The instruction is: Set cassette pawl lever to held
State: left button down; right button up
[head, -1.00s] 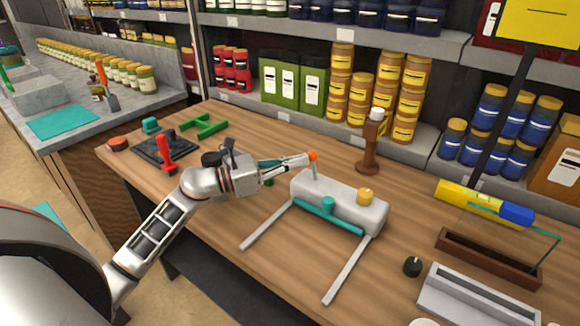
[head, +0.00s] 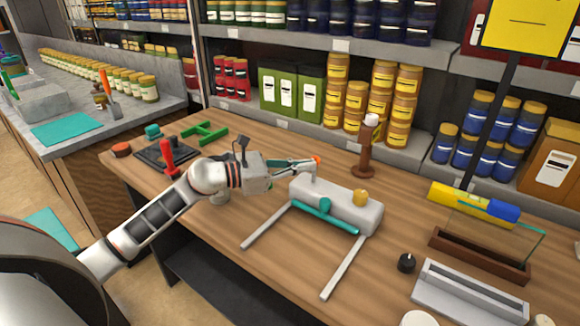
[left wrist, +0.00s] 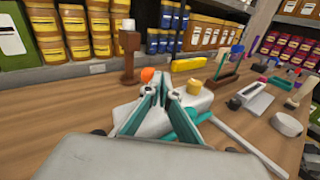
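The cassette is a light grey rounded block (head: 345,204) on the wooden bench, with a teal bar along its front and two grey rails reaching forward. An orange-tipped lever (head: 316,160) stands at its left end; its orange tip also shows in the left wrist view (left wrist: 148,75). My left gripper (head: 308,166) is at the lever, its fingertips close beside the orange tip. In the left wrist view its teal fingers (left wrist: 168,92) come together with nothing visible between them, and the tip is just left of them. Whether they touch the lever is unclear. My right gripper is out of view.
A yellow knob (head: 360,197) sits on the block's right part. A brown post with a white top (head: 365,150) stands behind. A red-handled device (head: 168,158) and green frame (head: 205,133) lie left. A grey tray (head: 470,295) and black knob (head: 406,263) are at right.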

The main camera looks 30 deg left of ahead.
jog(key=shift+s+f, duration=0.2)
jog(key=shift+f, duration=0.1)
pick_arm(q)
jog(key=shift+a, duration=0.1)
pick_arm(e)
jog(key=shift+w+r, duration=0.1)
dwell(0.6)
